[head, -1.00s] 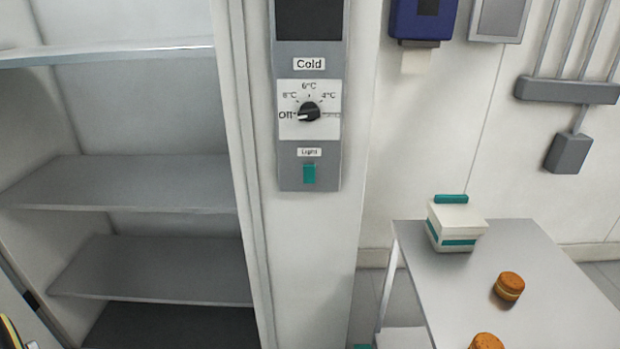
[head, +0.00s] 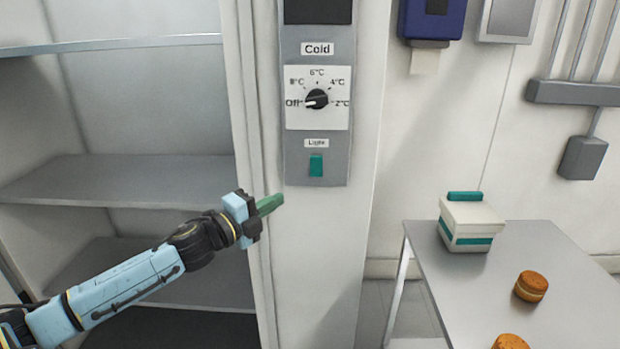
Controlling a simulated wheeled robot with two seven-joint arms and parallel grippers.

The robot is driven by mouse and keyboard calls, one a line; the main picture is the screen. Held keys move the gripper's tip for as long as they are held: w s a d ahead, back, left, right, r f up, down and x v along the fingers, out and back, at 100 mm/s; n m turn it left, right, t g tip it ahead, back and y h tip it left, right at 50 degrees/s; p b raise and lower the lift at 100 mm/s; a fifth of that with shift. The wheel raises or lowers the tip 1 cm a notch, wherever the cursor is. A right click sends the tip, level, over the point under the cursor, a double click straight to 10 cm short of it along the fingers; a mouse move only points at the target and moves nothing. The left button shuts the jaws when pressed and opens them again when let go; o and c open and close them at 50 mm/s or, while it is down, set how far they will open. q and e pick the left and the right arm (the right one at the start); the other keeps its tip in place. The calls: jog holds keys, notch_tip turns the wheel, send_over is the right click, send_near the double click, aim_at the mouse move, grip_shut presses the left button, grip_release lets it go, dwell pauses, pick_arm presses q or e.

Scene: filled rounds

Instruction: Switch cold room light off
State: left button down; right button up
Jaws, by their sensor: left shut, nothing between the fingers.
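The green light switch (head: 316,165) sits under the "Light" label (head: 316,143) at the bottom of the grey control panel (head: 293,170). Above it, a black dial (head: 317,99) points to Off, under the "Cold" label. My left gripper (head: 270,205), with green fingertips, is shut and empty. It is to the left of and below the switch in the picture, apart from it, in front of the door post. My right gripper is not in view.
Open shelves (head: 120,180) stand at the left behind my left arm. At the right a grey table (head: 480,300) holds a white and teal box (head: 468,225) and round filled biscuits (head: 531,286). A blue dispenser (head: 430,20) hangs on the wall. The space before the panel is clear.

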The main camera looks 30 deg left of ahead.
pick_arm(q)
jog(key=shift+s+d+r+m+h, duration=0.15)
jog(key=shift+d+r+m, duration=0.15)
jog(key=shift+r, duration=0.2)
jog(key=shift+w+d+r+m+h, duration=0.15)
jog(key=shift+d+r+m, duration=0.1)
jog(key=shift+r, duration=0.2)
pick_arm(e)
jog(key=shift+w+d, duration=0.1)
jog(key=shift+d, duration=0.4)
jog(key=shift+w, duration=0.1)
pick_arm(q)
send_near(322, 162)
jog(key=w+d, duration=0.2)
jog(key=w, duration=0.2)
jog(key=shift+w+a+r+p, duration=0.1)
jog(key=shift+w+p, duration=0.05)
jog(key=shift+w, duration=0.25)
jog(key=shift+w+a+r+p, duration=0.1)
jog(key=shift+w+a+p, duration=0.05)
jog(key=shift+w, duration=0.3)
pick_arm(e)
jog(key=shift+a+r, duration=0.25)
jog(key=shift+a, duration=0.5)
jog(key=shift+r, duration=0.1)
